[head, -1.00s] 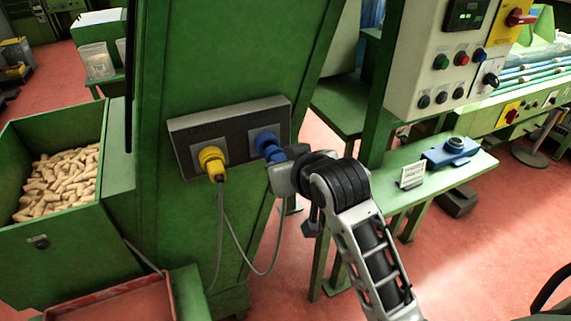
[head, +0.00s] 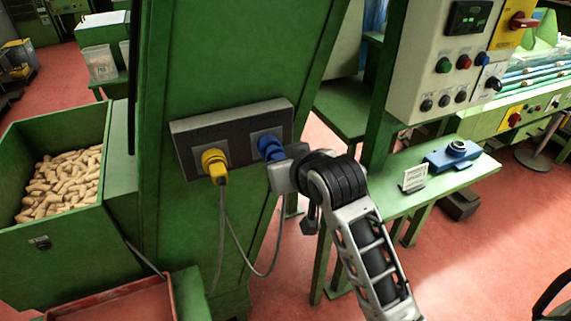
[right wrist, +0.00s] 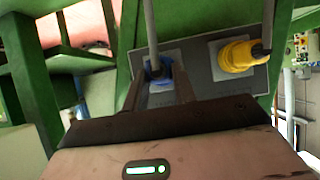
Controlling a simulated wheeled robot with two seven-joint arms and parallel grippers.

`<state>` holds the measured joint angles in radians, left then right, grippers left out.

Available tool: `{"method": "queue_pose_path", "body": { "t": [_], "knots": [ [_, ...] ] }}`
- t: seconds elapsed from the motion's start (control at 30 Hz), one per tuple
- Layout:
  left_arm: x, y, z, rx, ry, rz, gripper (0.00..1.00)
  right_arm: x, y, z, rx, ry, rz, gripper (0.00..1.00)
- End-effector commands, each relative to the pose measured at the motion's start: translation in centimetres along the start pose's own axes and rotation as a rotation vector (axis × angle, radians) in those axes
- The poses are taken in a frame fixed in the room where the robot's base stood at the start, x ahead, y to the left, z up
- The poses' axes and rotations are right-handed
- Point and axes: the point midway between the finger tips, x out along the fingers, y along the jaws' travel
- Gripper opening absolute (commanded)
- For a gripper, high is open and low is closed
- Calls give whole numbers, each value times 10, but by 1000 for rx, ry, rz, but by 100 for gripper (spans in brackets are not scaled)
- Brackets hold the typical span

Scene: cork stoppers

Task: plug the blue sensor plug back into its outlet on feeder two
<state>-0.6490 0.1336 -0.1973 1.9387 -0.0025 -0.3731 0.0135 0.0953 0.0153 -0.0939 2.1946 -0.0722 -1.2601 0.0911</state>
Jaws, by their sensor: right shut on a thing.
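The blue plug (head: 270,148) is at the right-hand socket of the dark outlet panel (head: 235,135) on the green machine column. My right gripper (head: 280,160) is shut on it. In the right wrist view, the blue plug (right wrist: 158,72) sits between my fingers (right wrist: 158,88) in front of its pale socket plate; how deep it sits in the outlet cannot be told. A yellow plug (head: 214,163) is in the left-hand socket, and it also shows in the right wrist view (right wrist: 238,54). My left gripper is not in view.
Grey cables (head: 245,262) hang in a loop below the panel. A green bin of corks (head: 65,185) stands at the left. A green bench (head: 430,180) at the right holds a small card (head: 415,177) and a blue device (head: 452,154). A control box (head: 440,60) hangs above.

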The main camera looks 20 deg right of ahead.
Motion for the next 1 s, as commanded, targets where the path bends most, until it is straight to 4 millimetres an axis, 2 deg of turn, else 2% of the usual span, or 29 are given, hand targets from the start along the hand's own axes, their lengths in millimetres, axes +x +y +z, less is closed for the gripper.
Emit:
{"method": "queue_pose_path", "body": {
  "t": [1.0],
  "knots": [
    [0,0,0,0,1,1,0,7,0,-5,0,1,0,3]
  ]
}}
